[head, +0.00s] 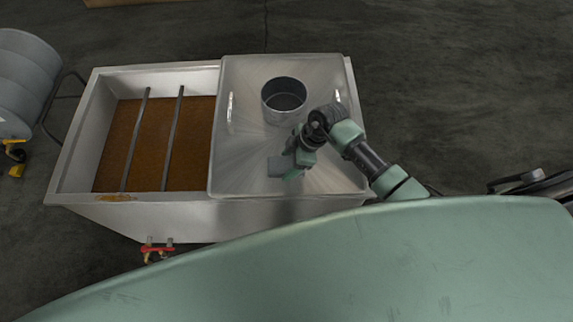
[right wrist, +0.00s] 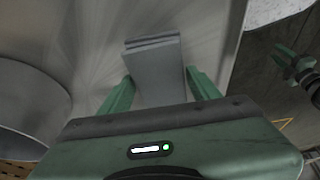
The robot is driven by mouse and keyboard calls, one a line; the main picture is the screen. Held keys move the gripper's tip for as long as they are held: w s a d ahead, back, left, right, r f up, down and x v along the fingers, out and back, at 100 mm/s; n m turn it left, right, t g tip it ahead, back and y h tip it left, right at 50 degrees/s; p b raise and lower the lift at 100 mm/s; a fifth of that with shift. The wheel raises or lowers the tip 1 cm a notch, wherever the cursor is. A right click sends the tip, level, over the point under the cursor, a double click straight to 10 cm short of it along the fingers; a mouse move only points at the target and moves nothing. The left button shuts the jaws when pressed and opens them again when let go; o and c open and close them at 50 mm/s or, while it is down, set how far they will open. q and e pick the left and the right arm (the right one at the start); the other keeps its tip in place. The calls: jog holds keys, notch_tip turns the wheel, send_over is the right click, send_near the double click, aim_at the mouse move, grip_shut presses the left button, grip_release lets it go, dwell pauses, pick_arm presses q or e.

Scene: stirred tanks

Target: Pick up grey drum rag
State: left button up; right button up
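The grey drum rag (head: 276,167) is a folded flat pad on the metal lid (head: 245,160) of the tank, near its front edge. My right gripper (head: 294,171) is low over the lid at the rag's right side. In the right wrist view the rag (right wrist: 156,70) shows between and beyond the two green fingers (right wrist: 160,90). The fingers are spread, one on each side of it. I cannot tell whether they touch it. My left gripper is outside the head view; a green claw-like part (right wrist: 293,70) at the right wrist view's edge looks like it, too small to judge.
A round open neck (head: 284,100) rises from the lid behind the gripper. The lid has two handles (head: 230,108). The open tank half at left holds brown liquid (head: 150,145) under two bars. A red-handled valve (head: 157,249) sticks out in front. A grey drum (head: 25,80) lies at far left.

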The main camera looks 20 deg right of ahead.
aim_at(289, 164)
jog(key=c, duration=0.8)
notch_tip(289, 164, up, 20)
jog(key=shift+b, duration=0.3)
